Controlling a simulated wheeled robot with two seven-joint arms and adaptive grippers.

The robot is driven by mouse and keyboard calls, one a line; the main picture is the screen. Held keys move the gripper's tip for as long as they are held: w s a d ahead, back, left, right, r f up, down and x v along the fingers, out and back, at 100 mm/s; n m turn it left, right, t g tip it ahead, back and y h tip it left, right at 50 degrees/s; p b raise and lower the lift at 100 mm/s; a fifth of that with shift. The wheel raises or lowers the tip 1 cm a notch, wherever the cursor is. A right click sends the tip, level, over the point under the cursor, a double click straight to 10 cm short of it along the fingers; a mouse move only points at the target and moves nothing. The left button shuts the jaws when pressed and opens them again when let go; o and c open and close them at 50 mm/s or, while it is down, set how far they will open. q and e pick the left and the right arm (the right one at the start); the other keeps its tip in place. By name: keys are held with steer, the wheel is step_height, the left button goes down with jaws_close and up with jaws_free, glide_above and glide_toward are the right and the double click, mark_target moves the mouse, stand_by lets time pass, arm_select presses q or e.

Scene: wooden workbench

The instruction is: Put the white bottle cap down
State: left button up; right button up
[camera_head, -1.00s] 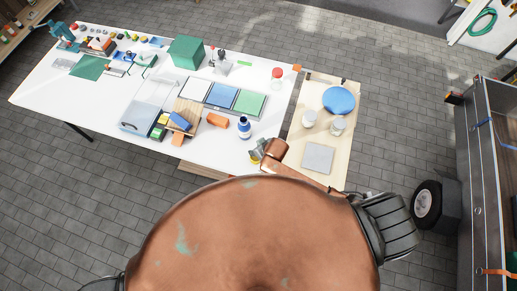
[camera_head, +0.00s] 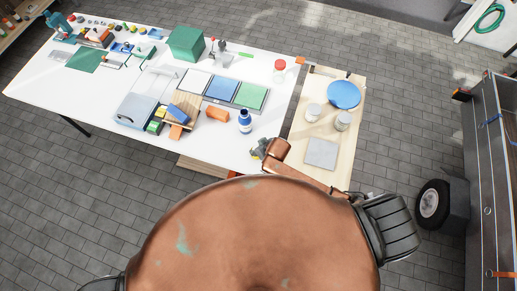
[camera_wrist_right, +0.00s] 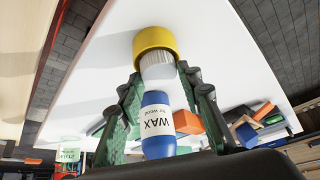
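In the right wrist view the white ribbed bottle cap (camera_wrist_right: 158,66) sits between the fingertips of my right gripper (camera_wrist_right: 160,72), with a yellow round piece (camera_wrist_right: 155,38) against its far end. The fingers are closed about the cap. The blue wax bottle (camera_wrist_right: 157,130) with a white label shows behind, between the fingers. In the head view the bottle (camera_head: 245,124) stands upright near the white bench's front edge. My right gripper (camera_head: 262,150) is just in front and to the right of it; the cap cannot be made out there. My left gripper is not in view.
A wooden board at the right carries a blue round lid (camera_head: 343,94), two pale jars (camera_head: 313,112) and a grey square (camera_head: 321,153). An orange block (camera_head: 217,115) and colored panels (camera_head: 221,90) lie left of the bottle.

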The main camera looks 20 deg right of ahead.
steer(key=o, duration=0.4)
stand_by(0.3)
step_height(320, 180, up, 7)
steer(key=p, duration=0.8)
steer(key=shift+r, duration=0.1)
